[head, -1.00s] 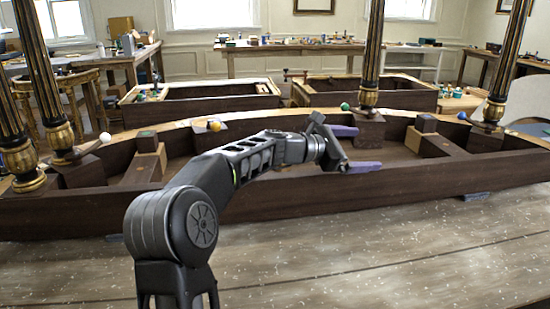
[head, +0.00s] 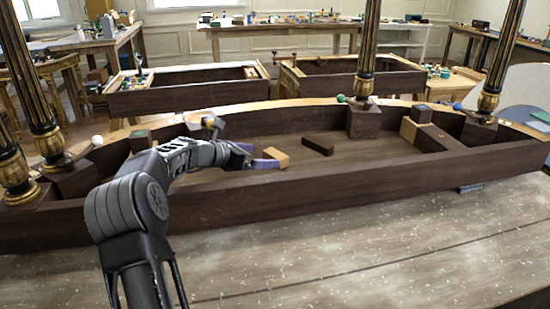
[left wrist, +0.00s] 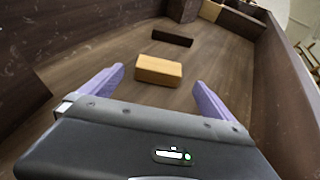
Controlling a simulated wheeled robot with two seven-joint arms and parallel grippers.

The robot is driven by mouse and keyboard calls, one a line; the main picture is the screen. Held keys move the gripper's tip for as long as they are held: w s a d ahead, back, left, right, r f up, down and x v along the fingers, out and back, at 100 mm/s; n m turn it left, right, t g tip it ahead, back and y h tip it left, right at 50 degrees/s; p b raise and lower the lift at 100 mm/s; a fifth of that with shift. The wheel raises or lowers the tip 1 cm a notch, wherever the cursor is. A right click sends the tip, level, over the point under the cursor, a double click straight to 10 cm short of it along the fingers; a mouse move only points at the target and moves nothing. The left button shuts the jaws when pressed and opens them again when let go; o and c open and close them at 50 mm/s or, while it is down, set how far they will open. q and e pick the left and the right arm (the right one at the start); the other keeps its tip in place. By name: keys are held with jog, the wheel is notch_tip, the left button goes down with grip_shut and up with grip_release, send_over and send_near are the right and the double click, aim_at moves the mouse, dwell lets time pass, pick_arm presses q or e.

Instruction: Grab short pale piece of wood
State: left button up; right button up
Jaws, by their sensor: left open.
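The short pale piece of wood (head: 275,156) lies on the floor of the dark wooden console frame. In the left wrist view the pale block (left wrist: 159,69) lies ahead of the fingertips, roughly centred between them. My left gripper (head: 257,157) is inside the frame, open, with its two purple fingers apart; they also show in the left wrist view (left wrist: 157,78). Nothing is between the fingers' pads that I can see. My right gripper is not in view.
A dark wood piece (head: 318,146) lies beyond the pale block; it also shows in the left wrist view (left wrist: 172,39). Black and gold legs (head: 366,60) rise from the frame.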

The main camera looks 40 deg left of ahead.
aim_at(272, 155)
pick_arm(q)
jog(key=shift+w+f, duration=0.15)
jog(key=shift+w, duration=0.2)
jog(key=shift+p+x, duration=0.55)
jog(key=shift+x, duration=2.15)
jog(key=shift+a, duration=0.1)
jog(key=shift+c, duration=0.6)
jog(key=c, duration=1.3)
notch_tip(272, 155, up, 10)
jog(key=shift+s+r+p, duration=0.1)
jog(key=shift+p, duration=0.4)
